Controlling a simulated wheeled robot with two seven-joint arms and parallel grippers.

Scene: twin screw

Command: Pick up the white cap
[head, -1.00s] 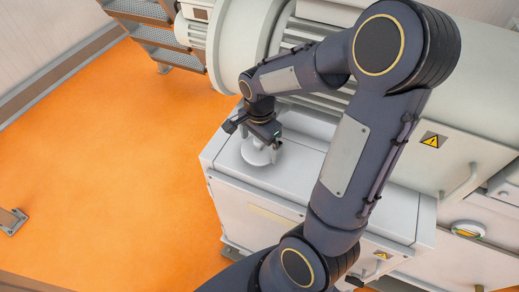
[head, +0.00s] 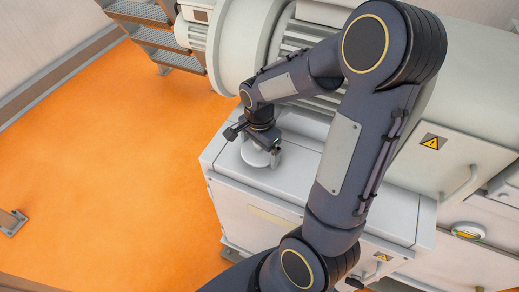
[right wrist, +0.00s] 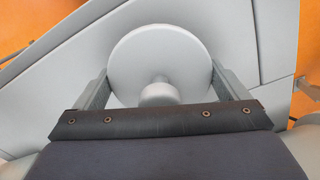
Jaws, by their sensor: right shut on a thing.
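The white cap is a round disc with a small knob in its middle. In the head view the cap (head: 256,158) is at the left end of the grey cabinet top, partly hidden by my right gripper (head: 254,142). In the right wrist view the cap (right wrist: 160,50) faces the camera, with its knob towards the gripper body. My right gripper (right wrist: 160,92) has one finger on each side of the cap and is shut on it. I cannot tell whether the cap still touches the cabinet top. My left gripper is not in view.
The grey cabinet (head: 300,172) has free top surface to the right of the cap. A large pale cylindrical machine (head: 240,45) stands behind it. Metal steps (head: 150,35) are at the back left. The orange floor (head: 110,150) at left is mostly clear.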

